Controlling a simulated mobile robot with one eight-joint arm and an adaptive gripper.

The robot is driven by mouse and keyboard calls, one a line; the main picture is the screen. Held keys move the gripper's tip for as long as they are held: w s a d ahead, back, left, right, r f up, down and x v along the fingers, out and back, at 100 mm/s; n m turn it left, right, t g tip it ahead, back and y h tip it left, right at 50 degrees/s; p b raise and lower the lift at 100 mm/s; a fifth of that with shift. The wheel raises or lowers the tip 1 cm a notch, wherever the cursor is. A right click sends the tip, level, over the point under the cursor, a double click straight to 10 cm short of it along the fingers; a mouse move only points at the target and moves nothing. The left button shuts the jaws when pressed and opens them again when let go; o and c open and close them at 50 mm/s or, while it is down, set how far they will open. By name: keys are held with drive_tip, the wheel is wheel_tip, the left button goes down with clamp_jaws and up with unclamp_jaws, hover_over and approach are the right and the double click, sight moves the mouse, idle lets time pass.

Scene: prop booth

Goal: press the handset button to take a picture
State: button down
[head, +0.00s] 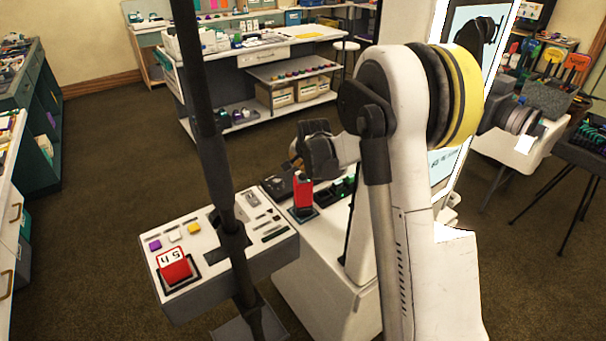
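A red upright handset (303,189) stands on a dark base on the white counter, near the middle of the head view. A button on it is too small to make out. My gripper (300,165) is just above and behind the handset in the picture. It is dark and partly seen. I cannot tell whether its fingers are open or shut, or whether it touches the handset. A separate large red button (175,271) with a white card sits on the sloped white console (205,285) at the left. My white arm hides part of the booth.
A dark pole (215,140) stands in front of the console. A tall white booth panel with a screen (478,25) rises behind my arm. Dark items (343,190) lie right of the handset. Shelved tables stand behind and left. Carpet is clear at left.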

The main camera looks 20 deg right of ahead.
drive_tip(key=shift+r+p, duration=1.6)
drive_tip(key=shift+r, duration=0.9)
drive_tip(key=shift+r, duration=0.1)
drive_tip(key=s+a+r+n, duration=0.2)
drive_tip(key=s+a+r, duration=0.15)
drive_tip(key=s, duration=0.25)
drive_tip(key=s+a+r+n+b, duration=0.1)
drive_tip(key=s+a+r, duration=0.1)
drive_tip(key=s+r, duration=0.25)
drive_tip(key=s+a+r+n, duration=0.2)
drive_tip(key=s+a+r, duration=0.1)
drive_tip(key=s, duration=0.3)
drive_tip(key=s+a+f+n, duration=0.1)
drive_tip(key=s+a+n, duration=0.2)
drive_tip(key=s, duration=0.7)
drive_tip(key=s+a+f+n+y+b, duration=0.1)
drive_tip(key=s+a+f+n, duration=0.1)
drive_tip(key=s, duration=0.9)
drive_tip(key=shift+a+n+y, duration=0.3)
drive_tip(key=shift+a+n, duration=0.25)
drive_tip(key=shift+n, duration=0.15)
